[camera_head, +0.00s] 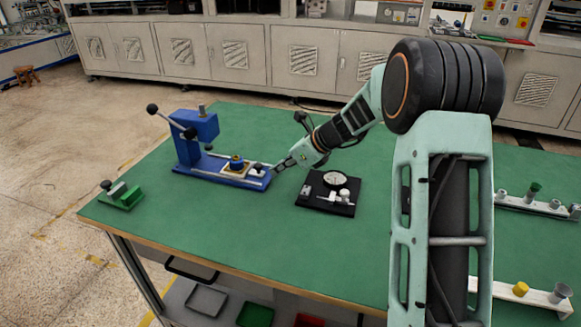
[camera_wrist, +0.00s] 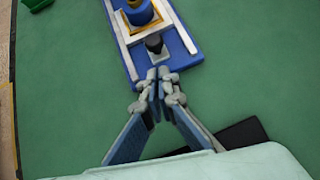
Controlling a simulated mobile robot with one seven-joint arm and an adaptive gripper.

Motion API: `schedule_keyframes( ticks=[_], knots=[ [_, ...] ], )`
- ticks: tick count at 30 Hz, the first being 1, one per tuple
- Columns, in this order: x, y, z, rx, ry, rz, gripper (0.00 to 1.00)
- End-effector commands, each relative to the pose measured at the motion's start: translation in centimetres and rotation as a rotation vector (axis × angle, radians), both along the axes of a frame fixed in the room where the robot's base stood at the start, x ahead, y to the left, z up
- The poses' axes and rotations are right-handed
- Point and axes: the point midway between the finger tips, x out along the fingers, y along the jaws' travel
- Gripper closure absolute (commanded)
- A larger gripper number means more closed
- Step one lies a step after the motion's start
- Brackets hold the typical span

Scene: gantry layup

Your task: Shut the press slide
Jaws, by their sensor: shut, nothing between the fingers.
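A blue press (camera_head: 195,140) stands on the green table, with a lever and black knobs at its upper left. Its long blue base runs to the right and carries a pale slide (camera_head: 238,167). A blue and yellow round part (camera_head: 236,163) sits on the slide, and a small black knob (camera_head: 258,168) stands at the slide's right end. My gripper (camera_head: 277,167) is shut and empty at the right end of the base, close to the knob. In the wrist view the shut fingertips (camera_wrist: 158,76) are just below the black knob (camera_wrist: 154,43). Whether they touch it I cannot tell.
A black tray (camera_head: 312,202) with a round gauge lies right of the press, below my arm. A green fixture (camera_head: 122,195) sits at the table's left corner. White racks (camera_head: 532,297) stand at the right. The table front is clear.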

Motion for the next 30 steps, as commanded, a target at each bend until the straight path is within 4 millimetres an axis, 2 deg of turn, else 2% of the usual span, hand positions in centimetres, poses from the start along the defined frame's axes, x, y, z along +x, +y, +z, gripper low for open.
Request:
schedule_keyframes(
  ticks=[1,6,20,23,30],
  knots=[
    [0.4,0.8,0.0,-0.001,-0.001,0.003,1.0],
    [1.2,1.9,0.1,-0.001,-0.001,0.001,1.0],
    [1.5,2.4,0.2,0.0,0.001,0.001,1.0],
    [2.0,3.7,0.4,0.0,0.002,0.003,1.0],
    [4.0,8.8,0.6,0.0,0.002,0.005,1.0]
  ],
)
